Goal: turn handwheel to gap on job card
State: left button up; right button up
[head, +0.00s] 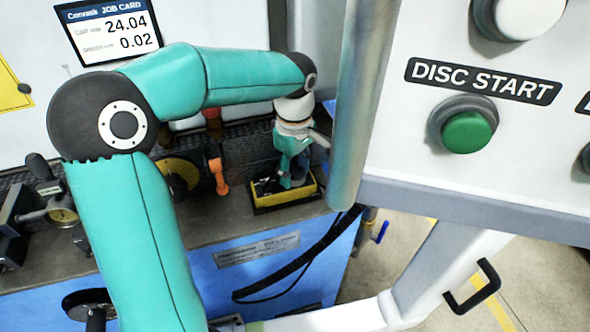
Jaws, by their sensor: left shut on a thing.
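The job card (113,27) on the back wall shows a gap of 24.04 in mm, with 0.02 on the line below. A dark round handwheel (86,301) on the blue machine front shows at the lower left, partly behind my left arm. Another dark round part with a brass face (180,174) sits behind that arm. My left gripper (293,178) points down at a yellow-edged black tray (290,200), well away from the lower handwheel. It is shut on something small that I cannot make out. My right gripper is out of view.
A panel with a green DISC START button (466,132) fills the upper right, beside a grey post (364,100). An orange-handled part (219,176) stands left of the tray. A brass dial gauge (63,216) is at far left. A black cable hangs over the blue front.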

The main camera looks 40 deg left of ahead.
aim_at(295, 173)
pick_arm(q)
jog(key=o, duration=1.2)
jog(key=shift+r, duration=0.1)
notch_tip(295, 173, up, 7)
jog(key=shift+r, duration=0.15)
